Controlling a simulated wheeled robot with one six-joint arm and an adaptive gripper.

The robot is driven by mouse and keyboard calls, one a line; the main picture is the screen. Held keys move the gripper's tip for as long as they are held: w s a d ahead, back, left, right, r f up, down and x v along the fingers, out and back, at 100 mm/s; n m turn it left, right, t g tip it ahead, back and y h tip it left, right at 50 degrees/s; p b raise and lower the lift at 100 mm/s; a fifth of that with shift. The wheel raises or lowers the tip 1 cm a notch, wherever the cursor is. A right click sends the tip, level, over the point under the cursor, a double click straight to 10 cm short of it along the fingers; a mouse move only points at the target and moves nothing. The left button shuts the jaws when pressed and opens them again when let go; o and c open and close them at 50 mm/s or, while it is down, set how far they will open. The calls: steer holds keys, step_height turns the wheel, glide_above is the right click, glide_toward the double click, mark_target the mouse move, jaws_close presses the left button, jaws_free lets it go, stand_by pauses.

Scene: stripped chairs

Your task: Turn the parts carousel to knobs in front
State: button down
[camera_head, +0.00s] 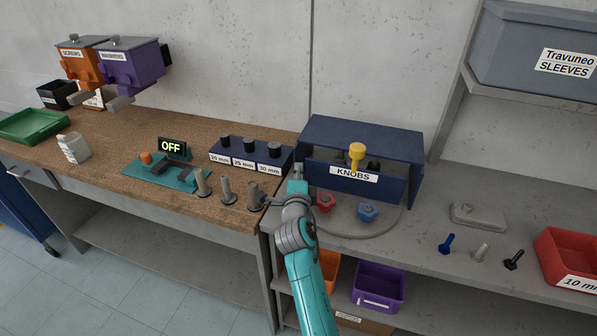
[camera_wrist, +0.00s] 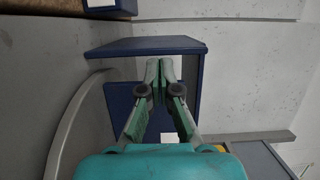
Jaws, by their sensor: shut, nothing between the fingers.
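The parts carousel has a round grey turntable (camera_head: 378,228) and a dark blue housing (camera_head: 372,133). A white KNOBS label (camera_head: 354,174) faces front. A yellow knob (camera_head: 357,154) stands above the label, with dark shapes behind it. A red knob (camera_head: 325,203) and a blue knob (camera_head: 368,211) sit on the turntable in front. My gripper (camera_head: 297,172) is shut and empty at the left side of the housing. In the wrist view, my gripper's fingertips (camera_wrist: 159,66) overlap the blue housing (camera_wrist: 120,47), with the turntable rim (camera_wrist: 72,115) to the left; contact cannot be told.
The wooden bench (camera_head: 130,140) at left holds a row of dark posts on a blue block (camera_head: 245,160) and several metal pegs near the carousel. On the right shelf are a grey metal piece (camera_head: 478,215), small bolts and a red bin (camera_head: 570,258). A purple bin (camera_head: 379,285) is below.

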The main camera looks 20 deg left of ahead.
steer(key=v, duration=1.2)
